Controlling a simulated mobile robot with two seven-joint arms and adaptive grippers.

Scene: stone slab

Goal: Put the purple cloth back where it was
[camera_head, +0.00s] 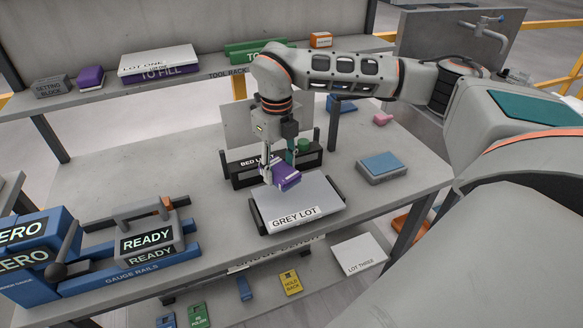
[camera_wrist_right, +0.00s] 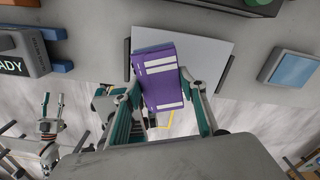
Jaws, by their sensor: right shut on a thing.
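The purple cloth (camera_head: 288,179) is a folded block with white stripes, clear in the right wrist view (camera_wrist_right: 160,80). My right gripper (camera_head: 279,172) is shut on it and holds it over the grey slab marked GREY LOT (camera_head: 300,207). In the right wrist view the fingers (camera_wrist_right: 160,92) grip its two sides. Whether the cloth touches the slab is hard to tell. My left gripper (camera_wrist_right: 52,102) shows small at the left of the right wrist view, its fingers apart and empty; it is not in the head view.
A tool rack (camera_head: 215,74) at the back holds a setting block (camera_head: 52,87), another purple block (camera_head: 90,78) and a LOT ONE slab (camera_head: 158,58). Gauge rails (camera_head: 130,271) stand left; a blue-topped block (camera_head: 381,166) lies right. The bench's left middle is clear.

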